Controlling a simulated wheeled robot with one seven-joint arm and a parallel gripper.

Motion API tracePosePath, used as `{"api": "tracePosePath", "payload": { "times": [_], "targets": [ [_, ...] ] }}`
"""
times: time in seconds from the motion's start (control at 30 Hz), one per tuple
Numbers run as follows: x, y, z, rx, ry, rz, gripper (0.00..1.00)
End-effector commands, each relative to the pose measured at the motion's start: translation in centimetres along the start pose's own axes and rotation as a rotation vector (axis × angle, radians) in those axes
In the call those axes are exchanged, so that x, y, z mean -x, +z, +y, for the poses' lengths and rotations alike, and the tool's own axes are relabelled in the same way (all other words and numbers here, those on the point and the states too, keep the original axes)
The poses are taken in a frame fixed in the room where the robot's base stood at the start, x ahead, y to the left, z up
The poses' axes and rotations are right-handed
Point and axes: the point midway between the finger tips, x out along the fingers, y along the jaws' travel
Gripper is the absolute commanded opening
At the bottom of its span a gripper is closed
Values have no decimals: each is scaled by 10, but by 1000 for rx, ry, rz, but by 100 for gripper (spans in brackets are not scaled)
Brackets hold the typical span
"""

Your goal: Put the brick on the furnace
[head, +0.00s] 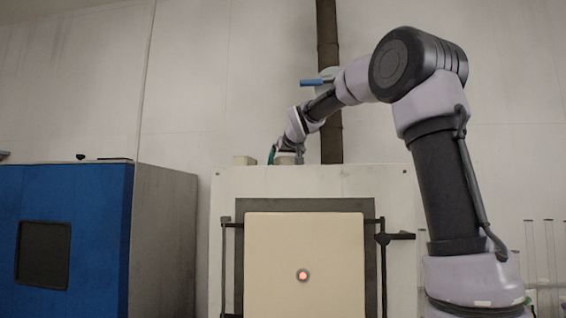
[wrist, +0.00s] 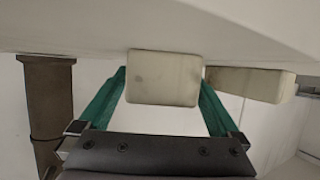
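A pale cream brick (head: 287,159) is at the top of the white furnace (head: 390,190), near the middle of its top edge. It also shows in the wrist view (wrist: 163,78), between the two green fingers of my gripper (wrist: 163,85). The fingers meet its two sides with no clear gap, so my gripper appears shut on it. In the head view my gripper (head: 286,154) reaches down to the furnace top. The brick's underside and its contact with the furnace top are hard to make out.
A second pale brick (head: 244,160) sits on the furnace top to the left; it shows at the right in the wrist view (wrist: 250,83). A brown pipe (head: 329,80) rises behind the furnace. A blue cabinet (head: 95,220) stands at the left, glass tubes (head: 540,260) at the right.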

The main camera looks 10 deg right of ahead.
Motion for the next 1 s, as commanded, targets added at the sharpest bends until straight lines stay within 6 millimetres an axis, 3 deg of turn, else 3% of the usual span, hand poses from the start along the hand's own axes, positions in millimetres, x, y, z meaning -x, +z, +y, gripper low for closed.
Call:
{"api": "tracePosePath", "payload": {
  "times": [0.17,0.5,0.7,1.0],
  "targets": [
    [9,-3,0,0,0,3,99],
    [78,-3,0,0,0,4,99],
    [109,-3,0,1,0,2,99],
    [121,-2,0,0,0,0,99]
  ]
}}
